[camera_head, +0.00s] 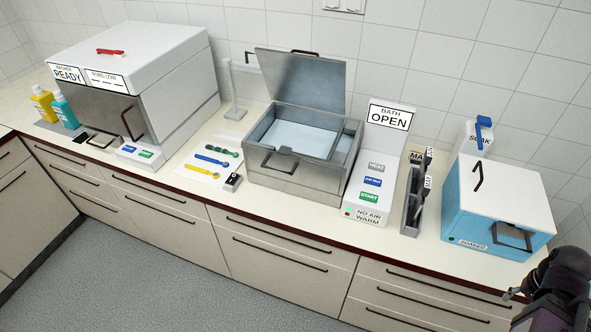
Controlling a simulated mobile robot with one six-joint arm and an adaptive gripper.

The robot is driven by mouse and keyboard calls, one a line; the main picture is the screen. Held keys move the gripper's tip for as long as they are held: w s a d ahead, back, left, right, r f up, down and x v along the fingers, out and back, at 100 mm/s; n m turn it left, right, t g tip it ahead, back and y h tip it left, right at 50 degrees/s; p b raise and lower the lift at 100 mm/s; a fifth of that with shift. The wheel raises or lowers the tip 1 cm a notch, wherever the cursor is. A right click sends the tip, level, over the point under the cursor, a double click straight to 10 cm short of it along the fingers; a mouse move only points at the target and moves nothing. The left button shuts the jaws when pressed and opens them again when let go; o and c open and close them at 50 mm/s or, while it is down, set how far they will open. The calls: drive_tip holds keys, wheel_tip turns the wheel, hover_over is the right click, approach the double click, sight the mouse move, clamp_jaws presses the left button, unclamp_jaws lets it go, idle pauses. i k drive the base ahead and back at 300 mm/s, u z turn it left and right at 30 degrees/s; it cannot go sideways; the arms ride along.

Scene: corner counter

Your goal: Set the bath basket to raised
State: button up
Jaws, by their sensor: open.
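The bath is a grey metal box (300,185) in the middle of the counter, and its lid (300,80) stands open against the wall side. Inside the bath is a pale, flat surface (300,137); I cannot tell whether it is the basket or the liquid, or how high the basket sits. A dark handle (279,164) is on the bath's front. The control panel beside it has a sign (389,116) reading BATH OPEN. My gripper (512,294) is partly in view at the lower right corner, dark, open and far from the bath.
A white washer (180,60) stands at the left, with yellow (43,104) and teal (66,112) bottles. Coloured tools (212,160) lie left of the bath. A grey rack (413,205) and a blue soak box (480,222) stand to its right. A thin post (231,90) is behind.

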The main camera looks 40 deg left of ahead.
sight(282, 156)
drive_tip(key=z, duration=0.3)
drive_tip(key=k, duration=1.55)
drive_tip(key=u, duration=1.05)
drive_tip(key=i, duration=0.8)
